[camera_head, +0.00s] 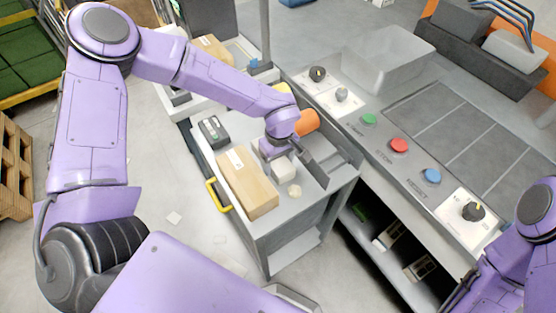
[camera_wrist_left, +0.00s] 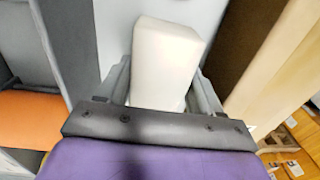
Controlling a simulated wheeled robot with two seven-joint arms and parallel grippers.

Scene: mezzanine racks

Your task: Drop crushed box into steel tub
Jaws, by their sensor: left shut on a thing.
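My left gripper (camera_head: 282,163) is over the grey cart and shut on a pale white box (camera_head: 283,171). In the left wrist view the white box (camera_wrist_left: 165,62) stands out between the two fingers of the gripper (camera_wrist_left: 160,90). I cannot make out crush marks on it. I cannot tell from the head view whether it touches the cart top. No steel tub shows clearly; a grey rim (camera_head: 291,297) at the bottom edge may be part of one.
The cart (camera_head: 262,232) also bears a long cardboard box (camera_head: 248,183), a black device (camera_head: 213,132), an orange cylinder (camera_head: 308,122) and a small beige piece (camera_head: 294,191). A console with buttons (camera_head: 398,145) stands to the right. The floor at left (camera_head: 150,225) is mostly clear.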

